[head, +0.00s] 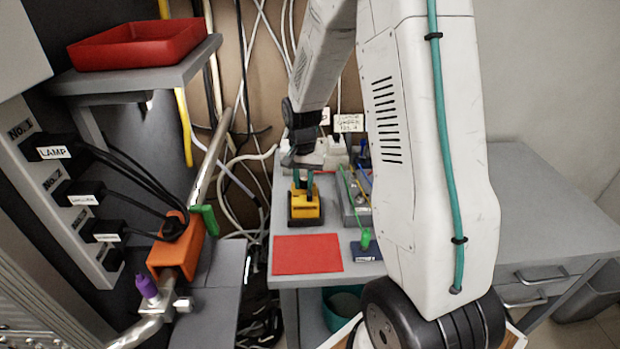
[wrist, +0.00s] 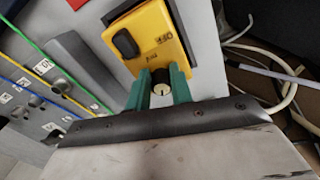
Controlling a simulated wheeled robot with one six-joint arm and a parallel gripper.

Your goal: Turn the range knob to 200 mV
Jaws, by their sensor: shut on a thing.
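The yellow device (head: 305,205) stands on the grey bench in the head view. In the wrist view the yellow device (wrist: 155,35) has a black raised part (wrist: 125,43) and small dark markings that I cannot read surely. My gripper (head: 304,181) is over the device and points down. In the wrist view the teal fingers of my gripper (wrist: 161,90) are on either side of a small round knob (wrist: 162,89) with a pale top and a dark line, and are shut on it. I cannot read which range its line points to.
A panel with sockets and green, yellow and blue cables (wrist: 48,95) lies beside the device. A red mat (head: 307,254) lies on the front of the bench. A red tray (head: 138,42) sits on a shelf at upper left. Loose cables hang behind.

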